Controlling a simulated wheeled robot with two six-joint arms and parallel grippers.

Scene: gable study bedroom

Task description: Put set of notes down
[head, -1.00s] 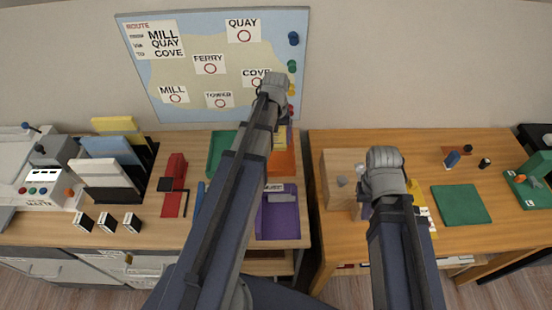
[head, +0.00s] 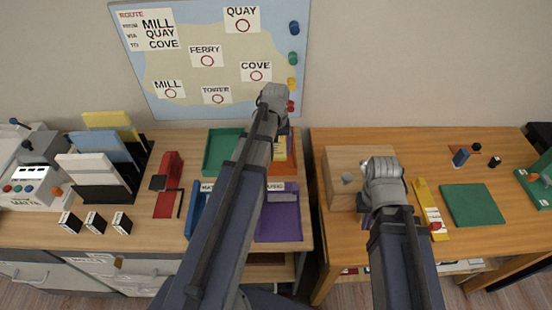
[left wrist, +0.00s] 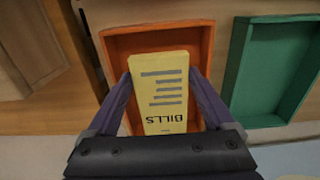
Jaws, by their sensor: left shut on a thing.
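The set of notes (left wrist: 165,92) is a yellow pad marked BILLS in the left wrist view. My left gripper (left wrist: 160,78) is shut on it, with one purple finger on each long side. The pad is over the orange tray (left wrist: 150,42), within its walls as seen from above; I cannot tell whether it touches the floor. In the head view the yellow pad (head: 279,148) shows partly behind my left wrist, over the orange tray (head: 284,171). My right gripper (head: 367,220) is beside a wooden box, its fingers mostly hidden by its wrist.
A green tray (head: 222,152) and a purple tray (head: 280,222) adjoin the orange one. The wooden box (head: 342,160), a yellow strip (head: 427,205) and a green mat (head: 472,205) are on the right desk. A map board (head: 210,55) stands behind.

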